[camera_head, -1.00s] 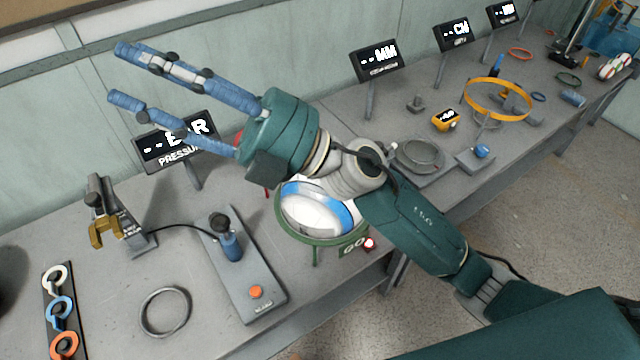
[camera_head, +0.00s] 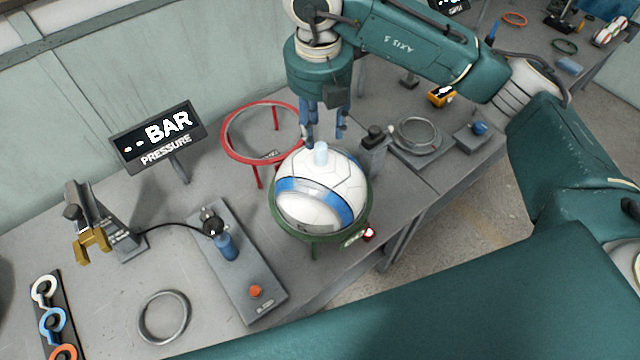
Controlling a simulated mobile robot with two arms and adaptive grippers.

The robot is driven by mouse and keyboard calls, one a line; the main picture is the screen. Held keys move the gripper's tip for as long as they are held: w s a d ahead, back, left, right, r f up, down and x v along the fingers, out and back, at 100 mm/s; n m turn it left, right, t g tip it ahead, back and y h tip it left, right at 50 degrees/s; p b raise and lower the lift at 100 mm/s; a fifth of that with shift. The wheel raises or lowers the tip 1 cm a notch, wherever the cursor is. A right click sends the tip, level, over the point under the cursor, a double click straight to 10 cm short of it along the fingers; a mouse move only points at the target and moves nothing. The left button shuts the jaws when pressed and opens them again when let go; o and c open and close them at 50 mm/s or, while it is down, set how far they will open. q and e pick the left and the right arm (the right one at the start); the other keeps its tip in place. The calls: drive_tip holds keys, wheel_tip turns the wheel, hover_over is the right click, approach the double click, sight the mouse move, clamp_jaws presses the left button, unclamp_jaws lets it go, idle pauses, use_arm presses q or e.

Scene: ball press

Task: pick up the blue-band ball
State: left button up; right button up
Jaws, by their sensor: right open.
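The blue-band ball (camera_head: 318,175), white with a blue band, sits in a green ring stand (camera_head: 292,230) marked GO at the front of the bench. My right gripper (camera_head: 326,138) points down behind and above the ball's top. Its blue fingers are open with nothing between them that I can make out. A small pale blue piece shows at the ball's top; I cannot tell whether it is a fingertip. Whether any finger touches the ball is unclear. My left gripper is not in view.
An empty red ring stand (camera_head: 232,150) stands behind and left of the ball. A grey post (camera_head: 374,155) stands close on its right. A pump base (camera_head: 240,270) with an orange button and a pressure display (camera_head: 160,138) are at the left. A loose grey ring (camera_head: 163,318) lies in front.

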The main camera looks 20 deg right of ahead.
sight(321, 146)
drive_tip(key=shift+w+f, duration=0.15)
drive_tip(key=shift+f, duration=0.8)
wheel_tip(321, 146, down, 5)
drive_tip(key=p, duration=0.3)
drive_tip(key=shift+d+r, duration=0.1)
drive_tip(key=shift+w+f, duration=0.15)
drive_tip(key=shift+f, duration=0.15)
clamp_jaws()
drive_tip(key=shift+r, duration=0.1)
